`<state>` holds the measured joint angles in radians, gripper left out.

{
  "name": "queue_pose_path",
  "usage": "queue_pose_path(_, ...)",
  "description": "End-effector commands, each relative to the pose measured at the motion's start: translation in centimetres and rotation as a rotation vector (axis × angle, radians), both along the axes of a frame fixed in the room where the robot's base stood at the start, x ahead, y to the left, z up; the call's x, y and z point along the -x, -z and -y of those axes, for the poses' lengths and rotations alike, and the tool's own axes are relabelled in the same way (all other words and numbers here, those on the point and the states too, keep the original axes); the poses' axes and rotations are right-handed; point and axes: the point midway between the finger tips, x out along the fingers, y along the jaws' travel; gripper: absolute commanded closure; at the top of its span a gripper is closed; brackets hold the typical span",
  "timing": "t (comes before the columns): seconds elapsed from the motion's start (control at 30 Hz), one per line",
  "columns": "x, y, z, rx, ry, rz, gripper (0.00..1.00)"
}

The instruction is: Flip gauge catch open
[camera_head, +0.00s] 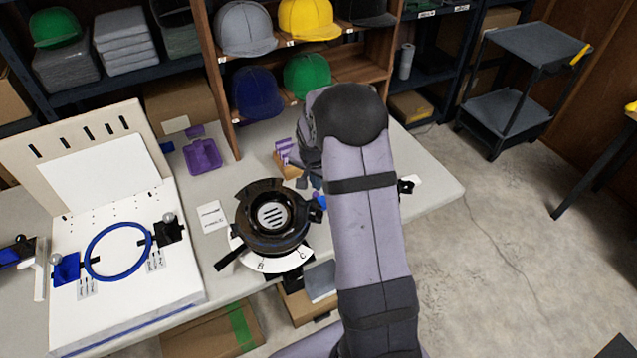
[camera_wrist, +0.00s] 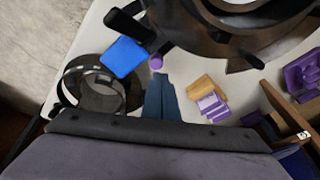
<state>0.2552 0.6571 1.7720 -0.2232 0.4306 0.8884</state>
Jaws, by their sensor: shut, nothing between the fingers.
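The black round gauge (camera_head: 272,216) sits on the bench left of my arm in the head view, with a slotted centre and a white marked dial plate at its front. In the wrist view its dark body (camera_wrist: 235,35) fills the upper right. A blue flat tab (camera_wrist: 123,57) and a small purple knob (camera_wrist: 156,63) lie by its edge; I cannot tell which is the catch. My gripper (camera_wrist: 161,77) is shut and empty, its teal fingers pointing at the purple knob. I cannot tell whether they touch. My arm hides most of the gripper in the head view.
A round clear-topped ring piece (camera_wrist: 100,88) stands near the bench edge. A wooden block with a purple part (camera_wrist: 210,100) is close by. A white board with a blue hoop (camera_head: 118,251) stands left, and a cap shelf (camera_head: 300,65) rises behind.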

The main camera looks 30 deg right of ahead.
Motion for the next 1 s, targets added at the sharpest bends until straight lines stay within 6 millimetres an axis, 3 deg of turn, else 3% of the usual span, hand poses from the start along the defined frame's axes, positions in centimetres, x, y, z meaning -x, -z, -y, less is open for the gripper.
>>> queue_pose_path(0.67, -0.6, -0.1, -0.8, 0.0, -0.001, 0.0, 1.0)
queue_pose_path(1.0, -2.0, -0.6, 1.7, 0.0, 0.001, -0.001, 1.0)
